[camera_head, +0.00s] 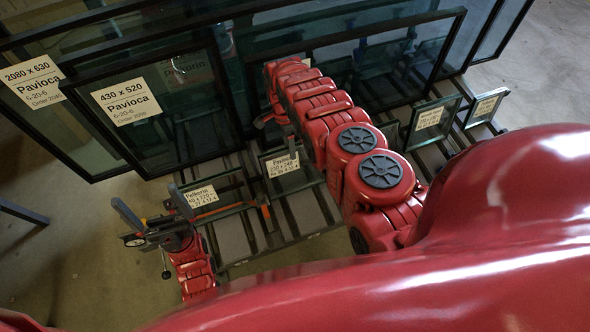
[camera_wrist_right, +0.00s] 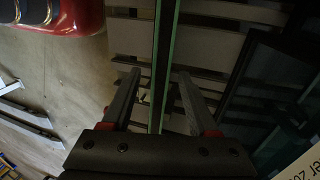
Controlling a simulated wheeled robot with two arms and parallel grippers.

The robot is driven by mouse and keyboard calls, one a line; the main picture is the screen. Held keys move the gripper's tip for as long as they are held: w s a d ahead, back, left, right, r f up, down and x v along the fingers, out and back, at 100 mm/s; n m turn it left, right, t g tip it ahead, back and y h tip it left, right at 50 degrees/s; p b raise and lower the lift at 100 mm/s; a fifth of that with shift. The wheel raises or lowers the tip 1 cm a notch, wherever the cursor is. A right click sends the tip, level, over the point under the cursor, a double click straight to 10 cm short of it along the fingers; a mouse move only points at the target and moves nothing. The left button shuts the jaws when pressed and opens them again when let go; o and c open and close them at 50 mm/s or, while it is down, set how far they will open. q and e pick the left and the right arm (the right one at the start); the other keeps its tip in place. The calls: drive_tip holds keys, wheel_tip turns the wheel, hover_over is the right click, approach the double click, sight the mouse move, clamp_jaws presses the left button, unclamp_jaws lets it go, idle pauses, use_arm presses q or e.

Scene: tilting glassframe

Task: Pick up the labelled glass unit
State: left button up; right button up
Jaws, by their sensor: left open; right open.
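Several labelled glass units lean in a rack; which one the task means I cannot tell. In the head view a small Pavioca unit (camera_head: 283,181) stands low in the middle, with a small Pelkorin unit (camera_head: 216,207) left of it. My right gripper (camera_head: 277,133) is open, just above the small Pavioca unit and partly hidden by its arm. In the right wrist view the right gripper's fingers (camera_wrist_right: 156,100) are apart, with a glass unit's green-edged rim (camera_wrist_right: 163,60) between them. My left gripper (camera_head: 153,206) is open and empty, beside the Pelkorin unit's left end.
A large Pavioca unit (camera_head: 190,110) and other dark-framed panes (camera_head: 400,50) lean behind. Two small labelled units (camera_head: 430,122) (camera_head: 484,107) stand at the right. Dark rack slats (camera_head: 232,240) lie below. Floor at the left (camera_head: 80,240) is mostly clear.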

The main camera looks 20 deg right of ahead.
drive_tip(key=x, duration=0.1)
drive_tip(key=b+x, duration=0.1)
drive_tip(key=x, duration=0.3)
drive_tip(key=shift+d+f+b, duration=0.2)
drive_tip(key=shift+d+b, duration=0.2)
drive_tip(key=shift+r, duration=0.1)
drive_tip(key=shift+c, duration=0.6)
clamp_jaws()
drive_tip(key=shift+w, duration=0.1)
